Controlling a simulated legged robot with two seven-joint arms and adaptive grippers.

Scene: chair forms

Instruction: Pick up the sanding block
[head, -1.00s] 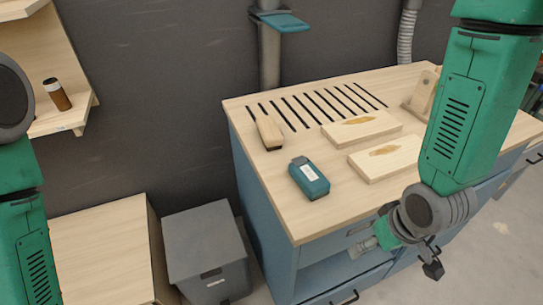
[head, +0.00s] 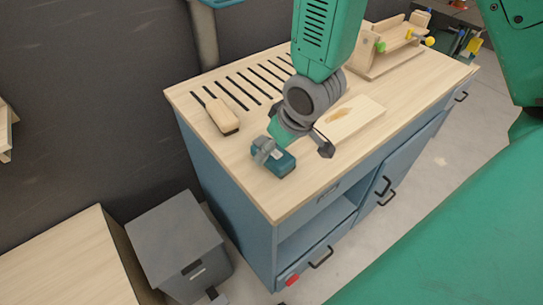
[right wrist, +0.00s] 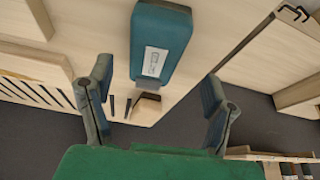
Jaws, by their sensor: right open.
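A teal block with a white label (head: 284,166) lies on the light wood bench top, near its front left edge. A wooden block with a dark underside (head: 222,117) lies behind and left of it, by the slots. I cannot tell for sure which is the sanding block. My right gripper (head: 294,150) is open above the teal block, with one finger hiding part of it. In the right wrist view the teal block (right wrist: 160,45) shows beyond and between the spread fingers of my right gripper (right wrist: 157,105), apart from them. My left gripper is not in view.
A flat wooden board (head: 350,118) lies right of the teal block. A wooden jig with coloured knobs (head: 390,45) stands at the back right. The bench front below has drawers. A grey bin (head: 178,245) and a low wooden cabinet (head: 70,265) stand to the left.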

